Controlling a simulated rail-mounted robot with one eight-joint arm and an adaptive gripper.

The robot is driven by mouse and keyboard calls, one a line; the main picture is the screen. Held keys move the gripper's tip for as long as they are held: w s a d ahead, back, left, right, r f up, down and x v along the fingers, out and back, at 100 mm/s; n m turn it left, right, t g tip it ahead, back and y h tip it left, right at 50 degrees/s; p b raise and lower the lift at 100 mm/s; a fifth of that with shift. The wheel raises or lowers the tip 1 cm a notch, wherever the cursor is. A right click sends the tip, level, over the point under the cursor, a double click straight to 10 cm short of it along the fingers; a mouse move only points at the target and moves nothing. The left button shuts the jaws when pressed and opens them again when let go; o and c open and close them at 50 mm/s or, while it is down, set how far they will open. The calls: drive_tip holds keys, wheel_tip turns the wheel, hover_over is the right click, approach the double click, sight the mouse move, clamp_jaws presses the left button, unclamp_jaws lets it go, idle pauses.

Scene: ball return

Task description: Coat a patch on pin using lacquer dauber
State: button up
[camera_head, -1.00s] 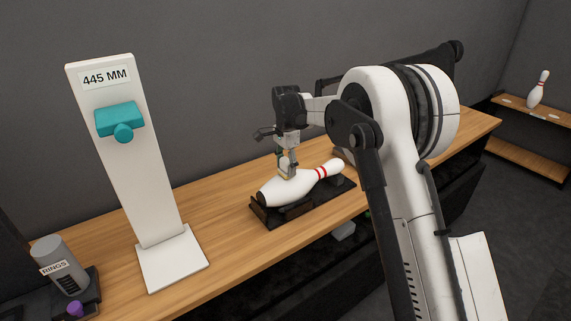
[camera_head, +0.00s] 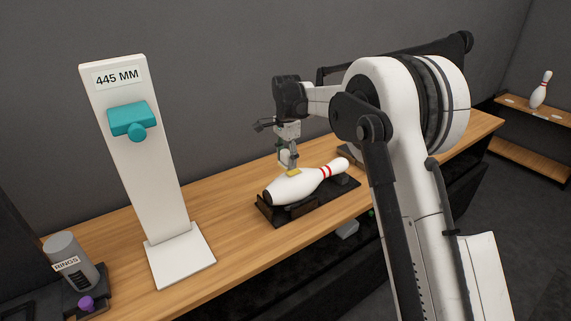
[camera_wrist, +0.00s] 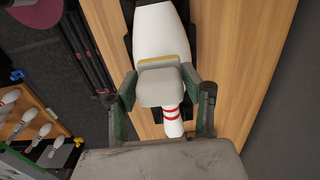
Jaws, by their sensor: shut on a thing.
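A white bowling pin with red neck stripes (camera_head: 325,175) lies on its side in a dark cradle (camera_head: 346,188) on the bench. It also shows in the wrist view (camera_wrist: 158,35), partly hidden by the dauber. My gripper (camera_head: 289,158) is above the pin's body, pointing down. In the wrist view my gripper (camera_wrist: 162,92) is shut on the lacquer dauber (camera_wrist: 160,88), a pale block with a yellowish pad edge (camera_wrist: 163,62). The yellow pad is at the pin's upper side; I cannot tell whether it touches. No coated patch can be made out.
A white gauge stand marked 445 MM with a teal slider (camera_head: 134,120) stands left on the wooden bench (camera_head: 225,200). A grey RINGS canister (camera_head: 70,262) and purple knob (camera_head: 86,303) are at the front left. Another pin (camera_head: 541,90) stands on a far shelf.

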sight(286, 151)
drive_tip(key=shift+a+r, duration=0.15)
drive_tip(key=shift+r, duration=0.3)
drive_tip(key=shift+r+p, duration=0.75)
drive_tip(key=shift+r, duration=1.05)
